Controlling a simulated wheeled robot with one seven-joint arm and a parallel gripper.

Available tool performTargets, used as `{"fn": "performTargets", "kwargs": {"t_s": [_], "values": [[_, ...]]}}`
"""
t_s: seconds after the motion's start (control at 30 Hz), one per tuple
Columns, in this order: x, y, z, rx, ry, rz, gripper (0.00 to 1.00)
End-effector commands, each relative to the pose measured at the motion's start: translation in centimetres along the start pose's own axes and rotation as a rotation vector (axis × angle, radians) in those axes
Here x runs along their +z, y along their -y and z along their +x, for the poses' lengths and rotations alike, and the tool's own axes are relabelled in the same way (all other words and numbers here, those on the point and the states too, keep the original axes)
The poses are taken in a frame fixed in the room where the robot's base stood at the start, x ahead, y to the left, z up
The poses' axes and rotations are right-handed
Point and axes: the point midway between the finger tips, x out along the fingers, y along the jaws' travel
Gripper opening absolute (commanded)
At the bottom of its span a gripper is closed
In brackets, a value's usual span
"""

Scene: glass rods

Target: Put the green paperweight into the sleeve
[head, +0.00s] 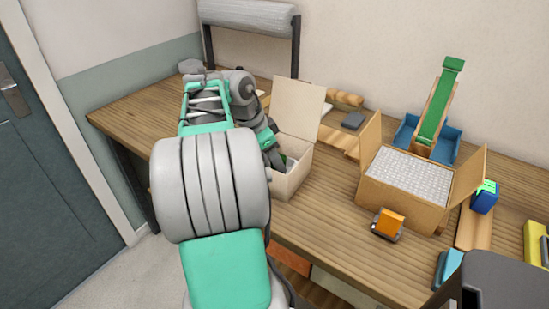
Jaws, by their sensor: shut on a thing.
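My arm reaches over the bench, and my gripper (277,154) points down into a small cream carton (290,184) with its flap standing up at the back. The carton is likely the sleeve. A small patch of green (284,158), likely the green paperweight, shows at the fingertips inside the carton's opening. My gripper is shut on it. Most of the paperweight and the fingers are hidden by my wrist and the carton's walls. I cannot tell whether the paperweight touches the carton's floor. Something pale also shows in the opening.
A large open cardboard box (398,199) with white cellular filling stands right of the carton. An orange tape dispenser (388,222) sits before it. Behind are a blue tray (442,149) and a green-topped slanted piece (436,112). A paper roll (246,15) hangs at the back.

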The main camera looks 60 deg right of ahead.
Motion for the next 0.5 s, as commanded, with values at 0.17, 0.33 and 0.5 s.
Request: {"fn": "performTargets", "kwargs": {"t_s": [0.17,0.33,0.5], "values": [[0.1,0.0,0.1,0.000,0.000,0.000,0.61],[0.0,0.0,0.1,0.000,0.000,0.000,0.61],[-0.3,0.0,-0.8,-0.001,0.000,0.001,0.61]]}}
